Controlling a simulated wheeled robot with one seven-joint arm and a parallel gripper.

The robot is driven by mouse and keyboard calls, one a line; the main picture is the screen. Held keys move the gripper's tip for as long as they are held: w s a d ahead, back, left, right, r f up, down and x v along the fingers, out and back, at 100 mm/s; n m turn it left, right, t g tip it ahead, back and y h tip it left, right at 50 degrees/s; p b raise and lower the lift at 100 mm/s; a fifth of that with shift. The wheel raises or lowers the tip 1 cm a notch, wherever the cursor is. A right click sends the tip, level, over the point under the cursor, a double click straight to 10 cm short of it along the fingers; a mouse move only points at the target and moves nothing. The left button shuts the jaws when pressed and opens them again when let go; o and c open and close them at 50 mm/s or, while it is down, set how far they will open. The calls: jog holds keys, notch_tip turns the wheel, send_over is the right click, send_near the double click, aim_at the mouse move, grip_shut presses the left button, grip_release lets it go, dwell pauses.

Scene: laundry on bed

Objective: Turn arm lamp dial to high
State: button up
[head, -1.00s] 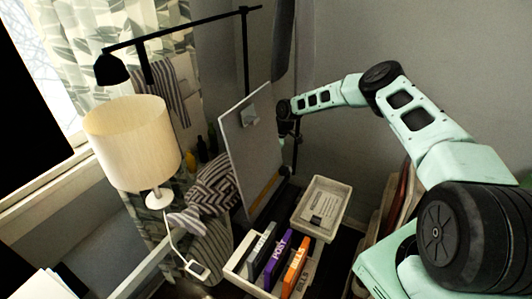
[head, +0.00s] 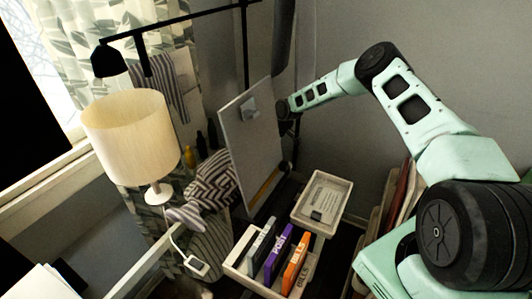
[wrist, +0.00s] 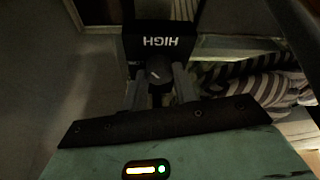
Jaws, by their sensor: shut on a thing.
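The arm lamp (head: 108,60) is black, with its shade at upper left and a long arm running right to an upright pole (head: 244,45). In the wrist view its dial (wrist: 159,67) is a small dark round knob with a short pale, slanted mark. It sits beside a black box whose white label, HIGH (wrist: 160,41), appears upside down. My gripper (wrist: 158,82) is shut on the dial, one grey finger on each side. In the head view the fingers and dial are hidden behind the grey board.
The grey board (head: 248,150) stands upright just left of my wrist. A cream table lamp (head: 125,137) stands at left. A pale tray (head: 321,201) and a bin of coloured books (head: 237,262) lie below. The wall side behind my arm is clear.

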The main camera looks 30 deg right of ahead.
jog(key=shift+a+m+t+b, duration=0.1)
jog(key=shift+m+t+b, duration=0.3)
jog(key=shift+m, duration=0.6)
jog(key=o, duration=1)
jog(key=shift+c, duration=0.2)
jog(key=n+g+p, duration=0.1)
jog(key=n+p, duration=0.1)
jog(key=n, duration=0.2)
jog(key=shift+y, duration=0.3)
jog(key=shift+w+d+r+n+g, duration=0.1)
jog(key=shift+d+r+n+g, duration=0.1)
jog(key=shift+d+n+g, duration=0.1)
jog(key=b+v, duration=0.4)
jog(key=v, duration=1.3)
